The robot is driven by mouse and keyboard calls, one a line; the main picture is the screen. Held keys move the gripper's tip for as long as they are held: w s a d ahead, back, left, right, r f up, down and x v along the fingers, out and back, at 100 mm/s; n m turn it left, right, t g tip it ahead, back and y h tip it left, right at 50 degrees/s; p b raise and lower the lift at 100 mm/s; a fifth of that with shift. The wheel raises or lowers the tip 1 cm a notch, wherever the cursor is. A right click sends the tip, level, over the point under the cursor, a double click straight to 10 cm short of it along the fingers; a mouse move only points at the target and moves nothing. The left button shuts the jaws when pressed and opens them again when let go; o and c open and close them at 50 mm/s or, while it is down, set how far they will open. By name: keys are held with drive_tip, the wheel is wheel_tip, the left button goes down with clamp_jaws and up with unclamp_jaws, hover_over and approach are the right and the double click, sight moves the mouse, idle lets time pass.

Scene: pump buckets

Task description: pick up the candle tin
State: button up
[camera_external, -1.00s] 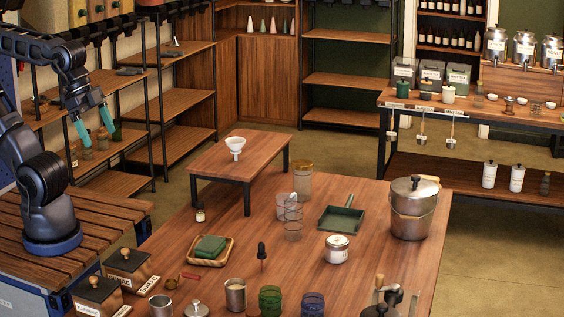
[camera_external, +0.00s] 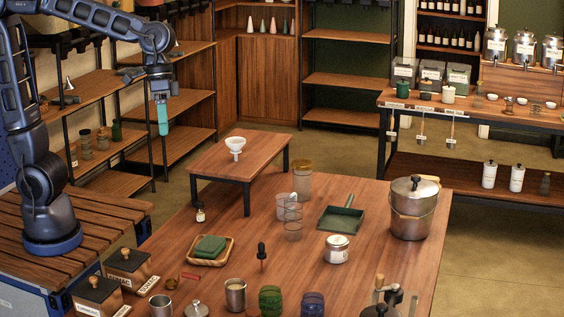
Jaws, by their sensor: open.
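The candle tin appears to be the short round container with a pale label and a metallic lid (camera_external: 337,249); it stands upright on the wooden table, right of centre. My gripper (camera_external: 163,118) has teal fingers pointing down. It is in the air at the upper left, above and well to the left of the table, far from the tin. The fingers line up edge-on from this side, so the gap between them is hidden. It holds nothing that I can see.
Near the tin stand a dropper (camera_external: 262,252), clear glasses (camera_external: 293,222), a green dustpan (camera_external: 342,216) and a lidded metal bucket (camera_external: 413,208). A wooden tray (camera_external: 226,256) with green cloth lies left. Cups and jars line the front. A small raised stand (camera_external: 262,150) is behind.

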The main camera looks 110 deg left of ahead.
drive_tip(key=w+a+f+n+h, duration=0.25)
drive_tip(key=w+a+f, duration=0.2)
drive_tip(key=w, duration=0.35)
drive_tip(key=w+a+f+n+h, duration=0.1)
drive_tip(key=w+a+f+n, duration=0.25)
drive_tip(key=w+a, duration=0.4)
drive_tip(key=w+a+f+n+h, duration=0.2)
drive_tip(key=w+a+f, duration=0.25)
drive_tip(key=w, duration=0.45)
drive_tip(key=w+a+f+n+h, duration=0.1)
drive_tip(key=w+a+f+n, duration=0.15)
drive_tip(key=a+f, duration=0.3)
drive_tip(key=w+a+f+n+h, duration=0.1)
drive_tip(key=w+a+f+n, duration=0.1)
drive_tip(key=w+a+f, duration=0.4)
drive_tip(key=n+t+h, duration=0.3)
drive_tip(key=n, duration=0.1)
approach(337, 245)
drive_tip(key=a, duration=0.1)
drive_tip(key=s+a, duration=0.1)
drive_tip(key=a+f, duration=0.1)
drive_tip(key=shift+s+y, duration=0.25)
drive_tip(key=shift+w+d+f+t, duration=0.1)
drive_tip(key=shift+d+f+t, duration=0.05)
drive_tip(key=shift+f+t, duration=0.15)
drive_tip(key=x, duration=1)
drive_tip(key=shift+w+d, duration=0.1)
drive_tip(key=c, duration=1.1)
